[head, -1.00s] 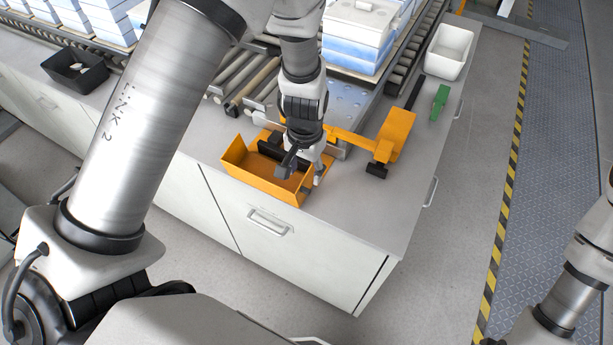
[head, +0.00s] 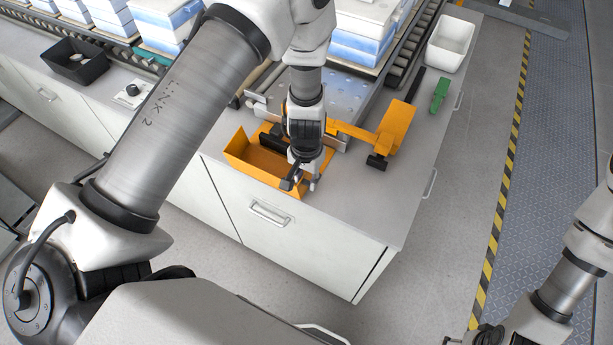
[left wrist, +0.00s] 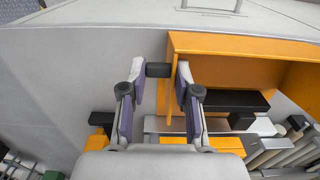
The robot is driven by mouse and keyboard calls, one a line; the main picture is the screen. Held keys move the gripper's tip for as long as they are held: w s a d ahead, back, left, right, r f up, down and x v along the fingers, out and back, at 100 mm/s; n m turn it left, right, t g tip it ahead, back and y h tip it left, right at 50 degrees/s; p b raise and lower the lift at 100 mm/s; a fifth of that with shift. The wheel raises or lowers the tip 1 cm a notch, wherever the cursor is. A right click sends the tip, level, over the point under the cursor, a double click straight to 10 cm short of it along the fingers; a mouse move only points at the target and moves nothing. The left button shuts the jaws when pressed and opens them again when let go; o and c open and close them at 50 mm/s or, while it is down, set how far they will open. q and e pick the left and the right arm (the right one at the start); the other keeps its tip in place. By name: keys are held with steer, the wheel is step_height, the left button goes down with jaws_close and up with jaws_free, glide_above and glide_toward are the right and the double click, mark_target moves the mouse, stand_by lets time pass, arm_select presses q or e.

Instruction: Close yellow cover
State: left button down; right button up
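The yellow cover (head: 236,147) is an orange-yellow open box shape on the near corner of the grey counter; its inside shows. It also shows in the left wrist view (left wrist: 225,43) at the upper right. My left gripper (head: 302,184) is at the box's right front corner, partly hiding it. In the left wrist view, my left gripper (left wrist: 160,75) has its fingers spread, with a small black block (left wrist: 158,70) between the tips, beside the cover's edge. Whether both fingers touch the block is unclear. My right arm shows at the lower right; its gripper is not clearly visible.
An orange arm-like part (head: 396,127) stands right of the box on the counter (head: 350,200). A green item (head: 439,95) and a white bin (head: 449,45) lie farther back. A black tray (head: 75,62) is at the left. Roller conveyors with white-blue stacks stand behind.

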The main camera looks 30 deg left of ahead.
arm_select(q)
steer(key=shift+w+r, duration=0.15)
steer(key=shift+w+r+g, duration=0.25)
steer(key=shift+w+g, duration=0.15)
steer(key=shift+g, duration=0.2)
steer(key=w+r+g+b, duration=0.2)
steer(key=w+g+b, duration=0.3)
steer(key=shift+w+d+g+b, duration=0.15)
steer(key=shift+w+g+b, duration=0.2)
steer(key=shift+w+g, duration=0.05)
stand_by(0.4)
